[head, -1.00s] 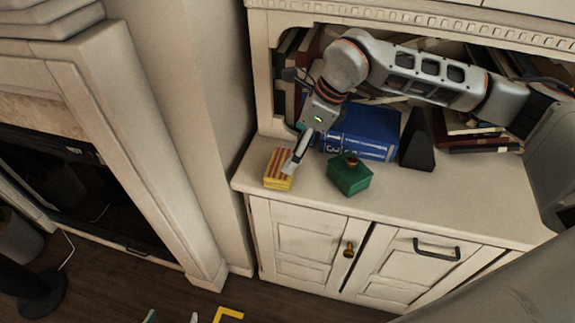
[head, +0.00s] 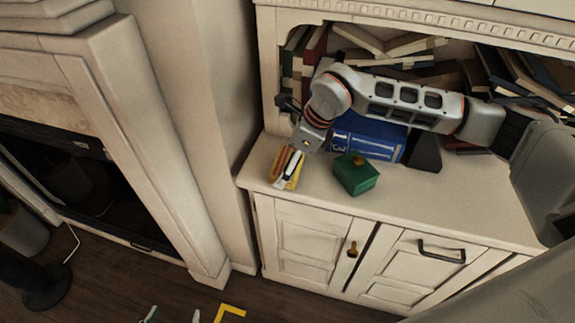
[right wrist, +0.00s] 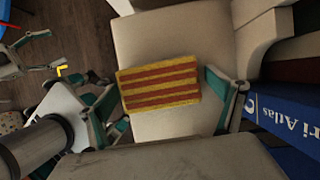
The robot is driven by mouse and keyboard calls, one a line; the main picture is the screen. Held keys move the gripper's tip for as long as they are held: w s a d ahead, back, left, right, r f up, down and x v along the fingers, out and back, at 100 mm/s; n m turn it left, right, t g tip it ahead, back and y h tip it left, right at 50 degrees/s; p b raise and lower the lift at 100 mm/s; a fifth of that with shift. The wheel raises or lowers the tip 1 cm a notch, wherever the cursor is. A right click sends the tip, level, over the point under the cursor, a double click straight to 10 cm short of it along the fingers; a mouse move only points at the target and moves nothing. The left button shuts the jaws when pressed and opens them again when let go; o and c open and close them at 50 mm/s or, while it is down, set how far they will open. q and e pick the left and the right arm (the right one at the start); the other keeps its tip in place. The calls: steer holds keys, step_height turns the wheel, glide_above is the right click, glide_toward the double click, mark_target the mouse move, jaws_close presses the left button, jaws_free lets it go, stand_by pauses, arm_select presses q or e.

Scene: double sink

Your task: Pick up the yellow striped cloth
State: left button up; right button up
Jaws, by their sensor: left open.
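The yellow cloth with red stripes (head: 276,168) lies on the cabinet's counter near its left end. In the right wrist view the cloth (right wrist: 160,84) lies flat between the spread fingers. My right gripper (head: 289,180) comes in from the right and is low over the cloth, covering part of it. Its fingers are open, one near each short end of the cloth; whether they touch it I cannot tell. My left gripper (head: 172,316) is open and empty at the bottom edge of the head view, far from the cloth.
A green box (head: 356,178) stands right of the cloth. A blue atlas (head: 372,138) and a dark wedge (head: 425,152) are behind it, with book shelves further back. The counter's (head: 455,200) right part is clear. A wall pillar (head: 195,130) borders the left.

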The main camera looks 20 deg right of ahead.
steer(key=c, duration=0.5)
step_height(320, 180, up, 20)
steer(key=shift+r+p, duration=0.1)
steer(key=shift+p, duration=0.4)
steer(key=shift+c, duration=0.3)
